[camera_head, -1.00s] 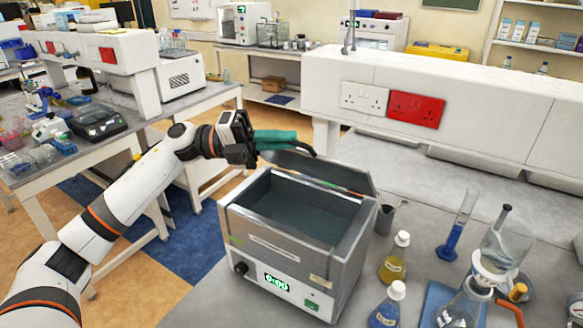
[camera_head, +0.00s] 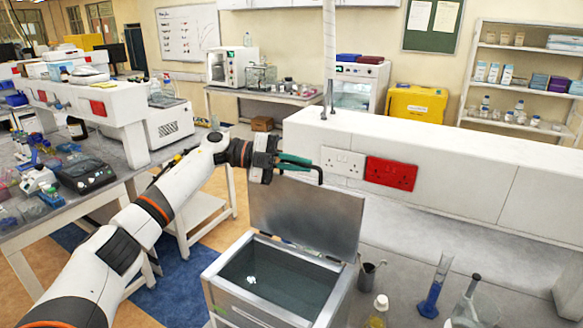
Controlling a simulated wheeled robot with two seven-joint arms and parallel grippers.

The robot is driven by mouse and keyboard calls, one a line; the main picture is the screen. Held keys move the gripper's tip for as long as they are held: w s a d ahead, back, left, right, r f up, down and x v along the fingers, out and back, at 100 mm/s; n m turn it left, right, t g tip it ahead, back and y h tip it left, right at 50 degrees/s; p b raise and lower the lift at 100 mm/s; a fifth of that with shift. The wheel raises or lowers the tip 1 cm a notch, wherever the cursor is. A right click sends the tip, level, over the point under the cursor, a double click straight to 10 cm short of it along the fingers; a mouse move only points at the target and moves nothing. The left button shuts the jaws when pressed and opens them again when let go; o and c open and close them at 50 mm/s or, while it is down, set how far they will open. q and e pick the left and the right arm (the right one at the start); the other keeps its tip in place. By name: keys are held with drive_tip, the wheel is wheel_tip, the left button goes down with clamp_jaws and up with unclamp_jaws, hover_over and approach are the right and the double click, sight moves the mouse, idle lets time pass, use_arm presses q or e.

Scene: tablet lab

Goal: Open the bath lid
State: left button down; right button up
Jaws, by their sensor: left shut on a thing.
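The bath (camera_head: 222,286) is a grey metal box on the bench, low in the middle of the view, with its open basin facing up. Its metal lid (camera_head: 306,218) stands raised, close to upright, along the bath's back edge. My left gripper (camera_head: 290,164) is at the lid's top edge, shut on the dark lid handle (camera_head: 314,166), with green on its fingers. The fingers partly hide the handle. The bath's front panel is cut off by the frame's lower edge. My right gripper is not in view.
A side bench stands at left.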

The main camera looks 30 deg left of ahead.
use_arm(q)
drive_tip(key=shift+w+f, duration=0.1)
drive_tip(key=shift+w, duration=0.3)
drive_tip(key=c, duration=1.5)
unclamp_jaws()
drive_tip(key=shift+w, duration=0.1)
drive_tip(key=shift+s+a+b, duration=0.2)
drive_tip(key=shift+a+b, duration=0.2)
drive_tip(key=shift+a, duration=0.15)
drive_tip(key=shift+b+v, duration=2.1)
drive_tip(key=shift+v, duration=3.35)
